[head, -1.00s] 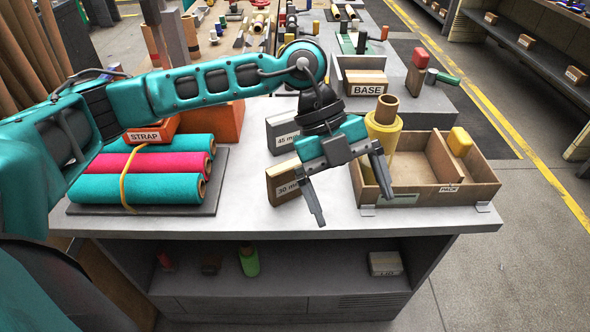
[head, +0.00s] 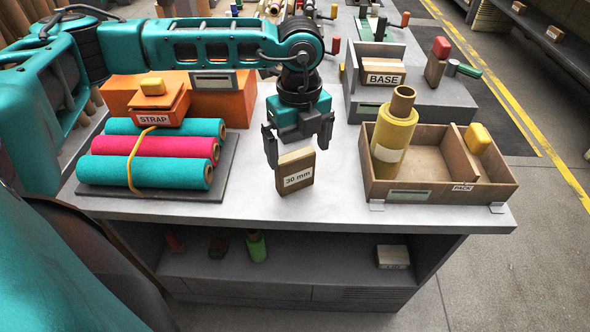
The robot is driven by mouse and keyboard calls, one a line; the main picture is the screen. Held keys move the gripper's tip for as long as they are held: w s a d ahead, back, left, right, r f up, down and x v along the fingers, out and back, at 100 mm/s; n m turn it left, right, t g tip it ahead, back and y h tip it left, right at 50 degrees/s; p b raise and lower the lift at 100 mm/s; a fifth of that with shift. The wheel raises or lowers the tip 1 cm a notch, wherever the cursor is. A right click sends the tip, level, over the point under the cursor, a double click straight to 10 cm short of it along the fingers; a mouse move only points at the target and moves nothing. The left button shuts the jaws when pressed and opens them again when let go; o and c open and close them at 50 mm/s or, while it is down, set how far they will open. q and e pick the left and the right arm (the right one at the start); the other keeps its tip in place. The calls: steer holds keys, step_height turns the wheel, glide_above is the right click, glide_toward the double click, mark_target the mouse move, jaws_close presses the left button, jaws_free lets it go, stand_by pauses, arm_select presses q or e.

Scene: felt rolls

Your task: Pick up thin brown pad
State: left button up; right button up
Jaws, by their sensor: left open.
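The thin brown pad (head: 295,172), labelled "30 mm", stands upright on the grey table, left of the open tray. My left gripper (head: 298,142) is open and points down just over the pad, with one finger to the left and one to the right of its top. I cannot tell whether the fingers touch it. The "45 mm" block is hidden now behind my gripper. My right gripper is not in view.
An open brown tray (head: 415,190) on the right holds a yellow roll (head: 393,135) and a yellow block (head: 478,138). Teal and pink felt rolls (head: 150,158) lie on a dark mat at left. An orange "STRAP" box (head: 158,110) stands behind them. Bare tabletop surrounds the pad's front.

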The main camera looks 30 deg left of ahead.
mark_target(298, 158)
arm_select(q)
step_height(298, 158, down, 5)
steer(key=shift+s+r, duration=0.1)
steer(key=shift+s, duration=0.05)
steer(key=shift+c, duration=0.5)
steer(key=c, duration=1)
step_height(298, 158, up, 20)
steer(key=shift+p, duration=0.35)
